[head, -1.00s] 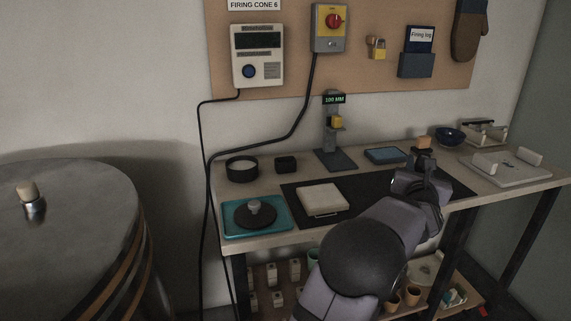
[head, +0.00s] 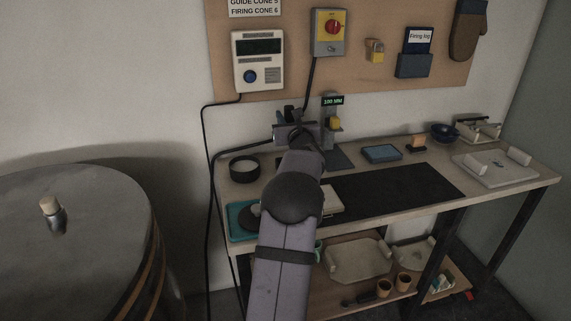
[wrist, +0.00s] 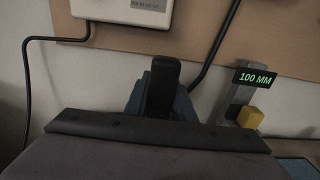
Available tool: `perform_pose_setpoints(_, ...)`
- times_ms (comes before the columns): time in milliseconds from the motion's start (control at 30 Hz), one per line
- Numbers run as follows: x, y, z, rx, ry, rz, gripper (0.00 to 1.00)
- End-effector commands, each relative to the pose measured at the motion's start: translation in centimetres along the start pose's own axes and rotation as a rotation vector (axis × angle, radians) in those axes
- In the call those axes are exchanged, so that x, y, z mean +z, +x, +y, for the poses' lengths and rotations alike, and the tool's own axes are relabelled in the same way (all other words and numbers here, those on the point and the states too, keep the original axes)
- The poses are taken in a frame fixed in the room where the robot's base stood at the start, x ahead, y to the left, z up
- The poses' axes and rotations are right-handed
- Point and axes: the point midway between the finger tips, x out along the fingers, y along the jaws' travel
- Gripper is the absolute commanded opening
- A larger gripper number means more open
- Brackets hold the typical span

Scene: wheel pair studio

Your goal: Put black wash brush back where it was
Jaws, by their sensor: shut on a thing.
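My gripper (head: 286,118) is raised over the back left part of the workbench, in front of the wall. It is shut on a black, blunt-ended thing, which looks like the black wash brush (wrist: 162,78). In the wrist view this stands up between the blue-grey jaws. Only its dark end shows, so its bristles cannot be told. A black ring-shaped dish (head: 244,169) sits on the bench to the left of my arm. My arm hides the bench right below the gripper.
A gauge stand reading 100 MM (head: 332,124) is close to the right of my gripper. A cable hangs down the wall behind. A teal tray (head: 238,228) is partly hidden by my arm. The dark mat (head: 400,192) is clear on its right.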

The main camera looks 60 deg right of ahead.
Motion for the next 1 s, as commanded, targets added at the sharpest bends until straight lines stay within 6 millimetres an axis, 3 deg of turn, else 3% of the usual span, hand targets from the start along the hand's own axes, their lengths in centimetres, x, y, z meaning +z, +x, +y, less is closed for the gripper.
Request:
perform_pose_setpoints(267, -0.1, 0.5, 1.1, 0.017, -0.003, 0.000, 0.00)
perform_pose_setpoints(700, -5.7, 0.5, 1.0, 0.016, -0.003, 0.001, 0.00)
perform_pose_setpoints(1000, -6.4, 0.5, 1.0, 0.016, -0.003, 0.000, 0.00)
